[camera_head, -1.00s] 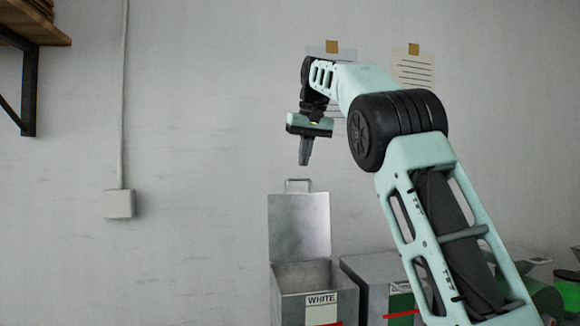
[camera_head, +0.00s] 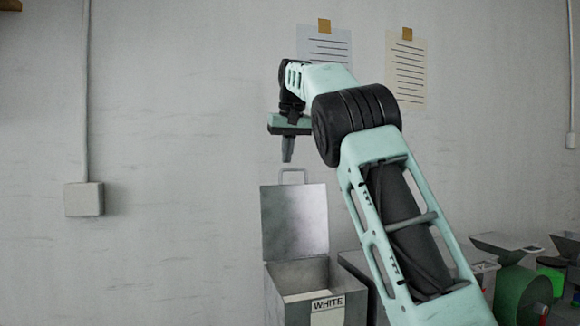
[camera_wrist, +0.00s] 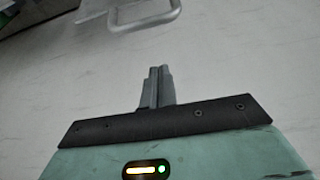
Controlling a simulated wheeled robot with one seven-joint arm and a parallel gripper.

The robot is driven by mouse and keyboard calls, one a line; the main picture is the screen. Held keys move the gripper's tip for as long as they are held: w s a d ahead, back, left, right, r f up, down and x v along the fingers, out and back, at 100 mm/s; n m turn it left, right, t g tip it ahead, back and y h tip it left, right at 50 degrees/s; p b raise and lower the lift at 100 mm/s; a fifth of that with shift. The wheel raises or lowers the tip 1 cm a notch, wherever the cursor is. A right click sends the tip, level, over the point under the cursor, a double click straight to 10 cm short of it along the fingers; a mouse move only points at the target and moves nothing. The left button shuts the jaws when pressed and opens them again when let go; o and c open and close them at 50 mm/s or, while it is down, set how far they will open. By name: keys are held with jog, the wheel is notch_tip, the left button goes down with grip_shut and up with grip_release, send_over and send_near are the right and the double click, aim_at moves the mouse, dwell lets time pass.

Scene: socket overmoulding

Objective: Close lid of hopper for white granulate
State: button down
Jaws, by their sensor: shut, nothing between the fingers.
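The hopper for white granulate (camera_head: 345,299) is a grey metal bin with a "WHITE" label, at the bottom middle of the head view. Its lid (camera_head: 294,222) stands upright, open, with a handle (camera_head: 293,171) on its top edge. Pale material shows inside the bin. My gripper (camera_head: 287,158) is shut and empty, pointing down just above the handle in the picture; whether they touch is unclear in that view. In the wrist view my shut fingers (camera_wrist: 159,72) show apart from the handle (camera_wrist: 130,14), which lies at the top edge.
A second grey bin stands right of the hopper, partly hidden behind my arm. A green machine (camera_head: 518,291) with a tray-like funnel is farther right. Two paper sheets (camera_head: 324,49) hang on the wall behind. A wall box (camera_head: 84,199) is at left; the space between is clear.

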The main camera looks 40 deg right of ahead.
jog(key=s+f, duration=0.1)
jog(key=s+a+f, duration=0.1)
jog(key=s, duration=0.1)
jog(key=shift+a+f, duration=0.1)
jog(key=shift+a, duration=0.1)
jog(key=shift+b, duration=0.3)
